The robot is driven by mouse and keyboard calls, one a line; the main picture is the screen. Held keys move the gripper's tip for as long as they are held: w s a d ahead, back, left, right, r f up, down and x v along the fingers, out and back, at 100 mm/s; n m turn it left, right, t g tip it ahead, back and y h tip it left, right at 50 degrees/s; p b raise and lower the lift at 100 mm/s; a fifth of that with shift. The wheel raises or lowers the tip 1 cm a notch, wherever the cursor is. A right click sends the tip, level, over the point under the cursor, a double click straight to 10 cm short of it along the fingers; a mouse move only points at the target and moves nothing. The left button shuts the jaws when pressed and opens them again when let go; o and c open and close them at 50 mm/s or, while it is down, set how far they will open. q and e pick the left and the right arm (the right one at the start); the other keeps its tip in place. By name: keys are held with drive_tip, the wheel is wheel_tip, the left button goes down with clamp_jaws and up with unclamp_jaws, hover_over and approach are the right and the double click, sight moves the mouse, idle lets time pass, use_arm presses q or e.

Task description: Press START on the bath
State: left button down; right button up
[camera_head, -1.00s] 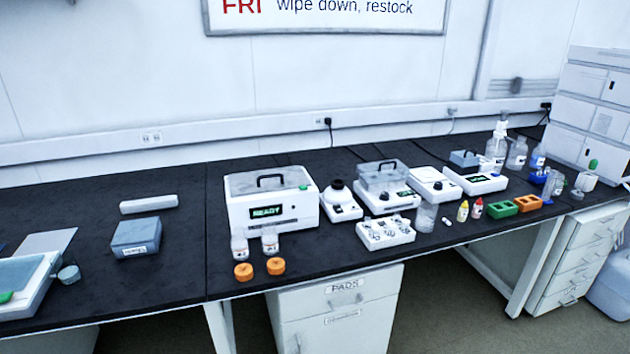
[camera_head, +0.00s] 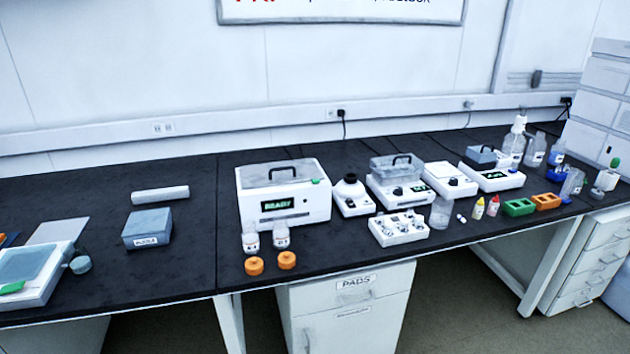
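The bath (camera_head: 312,212) is most likely the large white box with a clear lid (camera_head: 281,172) and black handle, standing left of centre on the black bench. Its green display (camera_head: 279,204) reads READY. A small green button (camera_head: 316,182) shows at the top right corner of the box; any lettering on it is too small to read. The lid looks shut. Neither of my grippers is in the picture.
Two bottles (camera_head: 250,239) and two orange caps (camera_head: 287,260) stand in front of the white box. A vortex-like device (camera_head: 352,196) and a white rack (camera_head: 400,238) are at its right. The bare black bench (camera_head: 200,225) lies left of it.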

drive_tip(key=shift+w+r, duration=0.1)
drive_tip(key=shift+w, duration=0.1)
drive_tip(key=c, duration=0.9)
drive_tip(key=shift+s, duration=0.3)
drive_tip(key=shift+w, duration=0.15)
